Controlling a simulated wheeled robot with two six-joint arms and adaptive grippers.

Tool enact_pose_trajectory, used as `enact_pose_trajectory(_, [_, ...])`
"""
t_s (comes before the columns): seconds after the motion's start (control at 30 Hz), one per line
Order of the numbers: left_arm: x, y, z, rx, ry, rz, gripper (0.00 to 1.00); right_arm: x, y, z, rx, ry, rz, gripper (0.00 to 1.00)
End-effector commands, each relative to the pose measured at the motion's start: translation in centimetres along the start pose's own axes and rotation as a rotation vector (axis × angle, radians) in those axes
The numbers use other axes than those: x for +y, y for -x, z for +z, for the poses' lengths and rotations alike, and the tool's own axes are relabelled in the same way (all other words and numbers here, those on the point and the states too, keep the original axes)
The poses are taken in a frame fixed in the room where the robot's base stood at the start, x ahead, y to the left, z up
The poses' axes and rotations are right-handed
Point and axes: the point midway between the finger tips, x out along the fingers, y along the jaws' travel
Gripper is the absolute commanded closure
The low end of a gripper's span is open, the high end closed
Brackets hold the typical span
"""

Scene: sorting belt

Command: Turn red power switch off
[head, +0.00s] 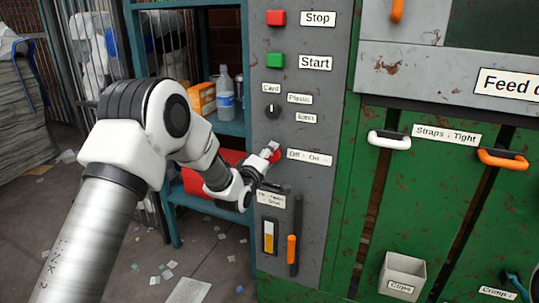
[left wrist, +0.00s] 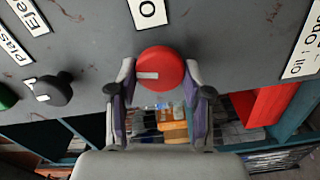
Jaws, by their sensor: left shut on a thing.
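The red power switch (left wrist: 170,62) is a round red knob with a white mark on its left side in the left wrist view. It sits on the grey control panel (head: 335,60), beside the "Off : On" label (head: 309,157). My left gripper (left wrist: 161,88) has one finger on each side of the knob and is shut on it. In the head view my left gripper (head: 266,157) reaches the panel from the left and hides most of the knob. My right gripper is not in view.
Above the switch are a black selector knob (head: 272,112), a green Start button (head: 276,61) and a red Stop button (head: 276,18). Below is an orange-handled lever (head: 292,248). A teal shelf (head: 228,127) with a bottle (head: 225,94) stands left of the panel.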

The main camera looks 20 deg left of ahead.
Motion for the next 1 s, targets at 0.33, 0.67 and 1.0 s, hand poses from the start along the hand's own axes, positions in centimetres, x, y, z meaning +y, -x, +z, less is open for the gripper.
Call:
enact_pose_trajectory(0.33, [-0.17,0.01,0.01,0.000,0.213,-0.002,0.86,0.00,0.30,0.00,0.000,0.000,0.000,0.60])
enact_pose_trajectory(0.67, [-0.23,0.01,0.03,0.000,0.277,-0.002,0.86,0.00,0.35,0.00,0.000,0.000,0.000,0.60])
enact_pose_trajectory(1.0, [-0.24,0.02,0.03,0.000,0.278,-0.002,0.86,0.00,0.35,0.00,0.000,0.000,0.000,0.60])
